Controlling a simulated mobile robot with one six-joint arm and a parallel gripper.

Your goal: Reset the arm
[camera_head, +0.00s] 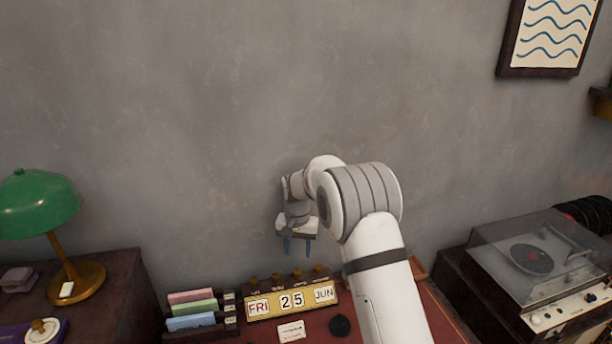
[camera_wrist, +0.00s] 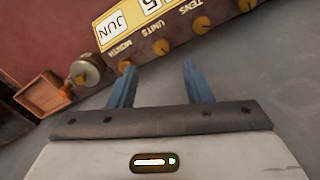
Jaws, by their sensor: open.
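My gripper (camera_head: 299,246) hangs pointing down above the back of the desk, close to the grey wall. Its two blue fingers are apart with nothing between them, and they also show in the wrist view (camera_wrist: 157,85). Below it stands a yellow calendar block (camera_head: 291,299) reading FRI 25 JUN, with several knobs along its top. In the wrist view the calendar (camera_wrist: 135,25) lies past the fingertips, with knobs labelled MONTH, UNITS and TENS. The fingers look apart from the knobs. My white arm covers part of the desk to the right.
Left of the calendar is a rack of coloured cards (camera_head: 192,310). A white card (camera_head: 291,331) and a black round item (camera_head: 340,325) lie in front. A green lamp (camera_head: 40,205) stands left, a record player (camera_head: 535,265) right. The wall above is bare around my arm.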

